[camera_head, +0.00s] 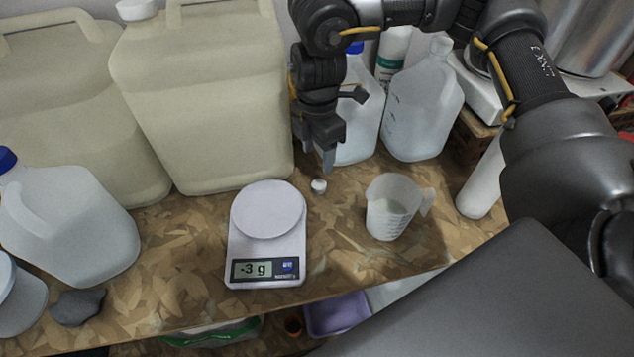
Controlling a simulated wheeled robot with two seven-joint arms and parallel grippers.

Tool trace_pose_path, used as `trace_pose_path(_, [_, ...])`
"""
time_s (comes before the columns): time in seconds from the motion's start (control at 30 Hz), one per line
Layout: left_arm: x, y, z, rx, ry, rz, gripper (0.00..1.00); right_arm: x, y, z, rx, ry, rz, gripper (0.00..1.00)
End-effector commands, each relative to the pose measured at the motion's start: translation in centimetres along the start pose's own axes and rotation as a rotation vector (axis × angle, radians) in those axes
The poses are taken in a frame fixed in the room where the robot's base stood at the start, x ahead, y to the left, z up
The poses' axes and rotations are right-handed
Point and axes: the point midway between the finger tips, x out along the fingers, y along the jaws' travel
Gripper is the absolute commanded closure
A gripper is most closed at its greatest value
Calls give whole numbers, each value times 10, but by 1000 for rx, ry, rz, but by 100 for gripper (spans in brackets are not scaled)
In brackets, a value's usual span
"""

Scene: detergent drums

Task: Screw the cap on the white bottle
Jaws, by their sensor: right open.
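A small white cap (319,186) lies on the wood-chip-patterned worktop (200,245), between the scale and the measuring jug. A translucent white bottle (425,105) stands upright at the back, right of my gripper; its narrow neck shows at the top with no coloured cap on it. My right gripper (328,165) points down just above and slightly right of the cap. It is open and holds nothing that I can see; the gap between its fingers is hard to make out. My left gripper is not in view.
A scale (268,245) reading -3 g and a measuring jug (393,208) stand near the cap. A blue-capped bottle (364,125) is partly behind my gripper. Large beige canisters (205,100) fill the back left. A white cylinder (482,185) stands at the right. Front-left worktop is partly clear.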

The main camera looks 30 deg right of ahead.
Motion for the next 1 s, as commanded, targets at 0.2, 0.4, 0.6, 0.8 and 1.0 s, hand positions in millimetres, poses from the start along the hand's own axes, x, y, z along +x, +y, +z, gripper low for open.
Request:
trace_pose_path(0.2, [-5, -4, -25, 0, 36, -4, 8, 30, -1, 0, -1, 1, -2, 43])
trace_pose_path(0.4, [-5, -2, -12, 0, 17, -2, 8, 38, 0, 0, -1, 1, 1, 43])
trace_pose_path(0.6, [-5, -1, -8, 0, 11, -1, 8, 38, -1, 0, -1, 0, 1, 43])
trace_pose_path(0.8, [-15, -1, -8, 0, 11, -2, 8, 54, -1, 0, 2, 1, -5, 43])
trace_pose_path(1.0, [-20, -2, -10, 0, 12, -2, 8, 81, 0, 0, 1, 1, -2, 43])
